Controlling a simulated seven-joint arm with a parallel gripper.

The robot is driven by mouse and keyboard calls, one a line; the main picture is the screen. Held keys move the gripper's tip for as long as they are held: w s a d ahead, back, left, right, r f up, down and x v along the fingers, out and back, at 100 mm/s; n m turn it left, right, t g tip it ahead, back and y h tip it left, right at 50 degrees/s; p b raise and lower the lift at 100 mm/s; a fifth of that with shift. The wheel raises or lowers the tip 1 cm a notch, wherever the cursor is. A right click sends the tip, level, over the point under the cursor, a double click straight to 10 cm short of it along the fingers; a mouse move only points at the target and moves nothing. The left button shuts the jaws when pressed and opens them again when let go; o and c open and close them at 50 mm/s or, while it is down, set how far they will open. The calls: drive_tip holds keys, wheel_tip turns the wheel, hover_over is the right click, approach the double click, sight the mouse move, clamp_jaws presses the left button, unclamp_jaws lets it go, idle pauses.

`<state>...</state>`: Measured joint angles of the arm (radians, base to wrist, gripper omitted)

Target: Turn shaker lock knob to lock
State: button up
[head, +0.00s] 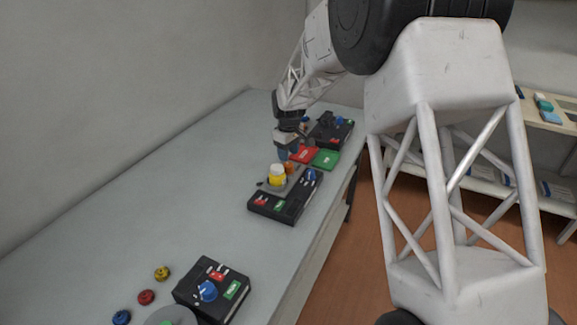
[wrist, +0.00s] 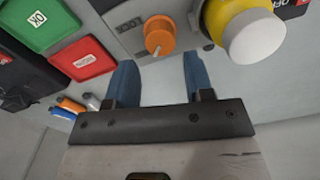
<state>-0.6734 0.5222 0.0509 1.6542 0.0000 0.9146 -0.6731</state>
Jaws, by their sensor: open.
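In the wrist view, an orange knob (wrist: 160,34) with a pale pointer mark sits on the grey plate, beside the yellow and white cartridge (wrist: 254,38). In the head view, my gripper (head: 286,153) is just behind the cartridge.
A red pad (head: 303,154) and a green pad (head: 325,159) lie behind the shaker. Another black device (head: 331,131) stands farther back. A black box with a blue knob (head: 208,291) and several coloured caps are in front. The table's left middle is clear.

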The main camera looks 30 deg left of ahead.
sight(288, 164)
drive_tip(key=shift+f, duration=2.95)
drive_tip(key=shift+c, duration=0.2)
drive_tip(key=c, duration=0.6)
